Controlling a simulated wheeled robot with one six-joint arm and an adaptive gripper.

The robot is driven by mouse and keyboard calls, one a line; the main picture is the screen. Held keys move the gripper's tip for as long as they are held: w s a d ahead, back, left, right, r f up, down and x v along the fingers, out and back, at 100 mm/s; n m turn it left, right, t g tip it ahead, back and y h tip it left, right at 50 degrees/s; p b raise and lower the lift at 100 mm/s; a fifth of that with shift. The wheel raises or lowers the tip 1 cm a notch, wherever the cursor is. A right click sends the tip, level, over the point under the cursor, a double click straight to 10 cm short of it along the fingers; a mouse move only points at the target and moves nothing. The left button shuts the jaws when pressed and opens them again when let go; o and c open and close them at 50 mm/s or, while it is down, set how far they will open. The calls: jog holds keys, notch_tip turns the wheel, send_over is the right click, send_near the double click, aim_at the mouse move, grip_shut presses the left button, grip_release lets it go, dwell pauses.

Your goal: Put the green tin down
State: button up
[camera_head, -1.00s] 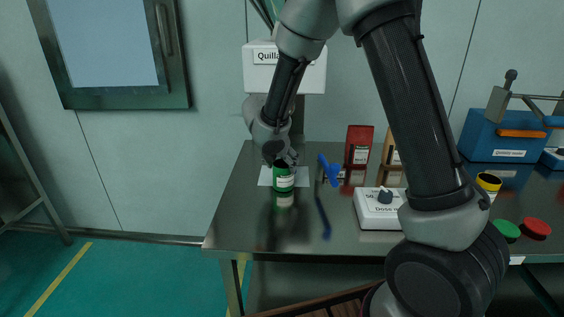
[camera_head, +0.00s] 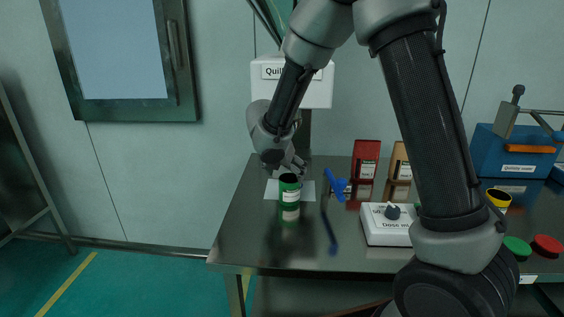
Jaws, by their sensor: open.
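The green tin (camera_head: 290,190) stands upright on the steel table, at the front of a white sheet (camera_head: 270,190). It has a white label and a dark open top. My gripper (camera_head: 295,166) is open, just above and behind the tin, and looks clear of it. The fingertips are small and partly merge with the arm, so the exact gap to the tin cannot be told.
A blue tool (camera_head: 336,184) stands right of the tin. The table's front left is clear.

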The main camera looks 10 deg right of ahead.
jog(key=v, duration=0.9)
jog(key=s+d+r+m+g+y, duration=0.1)
jog(key=s+d+r+m, duration=0.4)
jog(key=s+d+m, duration=0.3)
jog(key=s+d+r+m+g, duration=0.1)
jog(key=s+d+r+m, duration=0.3)
jog(key=s+d+m, duration=0.4)
jog(key=s+d+m+t+y, duration=0.1)
jog(key=s+d+m+y, duration=0.2)
jog(key=s+m, duration=0.9)
jog(key=shift+s+d+r, duration=0.25)
jog(key=shift+s+d, duration=0.05)
jog(key=shift+s, duration=0.3)
